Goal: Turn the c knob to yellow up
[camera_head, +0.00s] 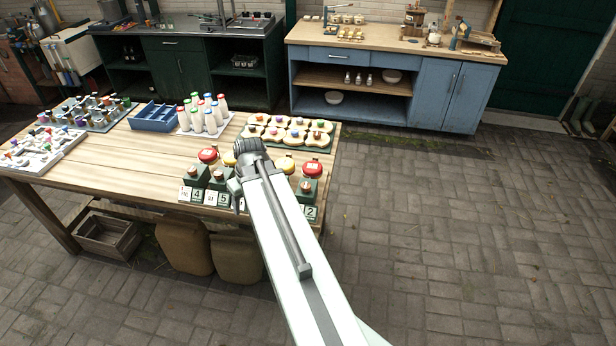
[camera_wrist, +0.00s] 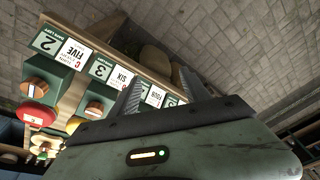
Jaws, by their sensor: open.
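A row of green blocks with copper-coloured knobs stands along the front edge of the wooden table; one left knob (camera_head: 196,171) and a right knob (camera_head: 306,186) show in the head view. In the wrist view two copper knobs show, at the far left (camera_wrist: 39,87) and nearer my fingers (camera_wrist: 94,109). A card reading "FIVE" (camera_wrist: 73,52) bears a small red letter that looks like C. I cannot tell which knob is c. My gripper (camera_wrist: 162,80) is open and empty over the cards' edge; it shows in the head view (camera_head: 236,190).
Red and yellow round lids (camera_head: 208,155) sit behind the blocks. White bottles (camera_head: 203,118), a blue divided tray (camera_head: 156,117) and a tray of cream pieces (camera_head: 290,131) stand farther back. The table's middle left is bare. Paved floor lies open at right.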

